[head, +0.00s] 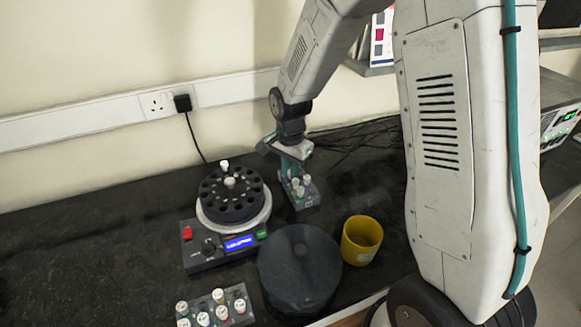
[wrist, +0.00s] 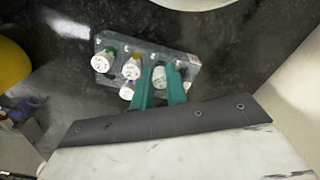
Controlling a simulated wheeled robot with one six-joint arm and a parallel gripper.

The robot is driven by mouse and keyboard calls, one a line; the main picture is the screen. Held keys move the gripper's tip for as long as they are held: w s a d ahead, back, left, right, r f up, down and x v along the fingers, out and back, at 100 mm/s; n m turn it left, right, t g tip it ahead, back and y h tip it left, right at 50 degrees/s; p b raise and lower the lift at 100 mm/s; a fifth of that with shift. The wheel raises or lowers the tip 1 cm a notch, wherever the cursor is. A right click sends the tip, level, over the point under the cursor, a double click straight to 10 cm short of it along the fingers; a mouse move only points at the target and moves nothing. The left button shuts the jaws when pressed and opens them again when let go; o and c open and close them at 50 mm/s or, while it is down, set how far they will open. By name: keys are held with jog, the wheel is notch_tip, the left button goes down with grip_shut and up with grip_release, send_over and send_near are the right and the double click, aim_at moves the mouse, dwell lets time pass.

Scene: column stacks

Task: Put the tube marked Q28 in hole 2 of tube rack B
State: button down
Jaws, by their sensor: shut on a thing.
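My gripper (head: 291,170) is low over a small grey tube rack (head: 309,202) behind the yellow cup. In the wrist view my green fingers (wrist: 160,80) are shut on a white-capped tube (wrist: 159,72) at that rack (wrist: 120,42). I cannot tell whether the tube is seated in a hole or just above it. Several other capped tubes stand in the rack, one of them a white-capped tube (wrist: 101,64) at its left end. Another grey rack (head: 241,290) with several capped tubes stands at the front. Cap marks and rack letters are too small to read.
A centrifuge (head: 205,250) with a dark rotor (head: 233,208) stands left of my gripper, with a white-capped tube (head: 224,165) in the rotor. A dark round lid (head: 300,270) and a yellow cup (head: 361,240) stand in front. The bench at left is clear.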

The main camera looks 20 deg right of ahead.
jog(key=c, duration=1)
grip_release()
jog(key=shift+f, duration=0.1)
jog(key=shift+r, duration=3.05)
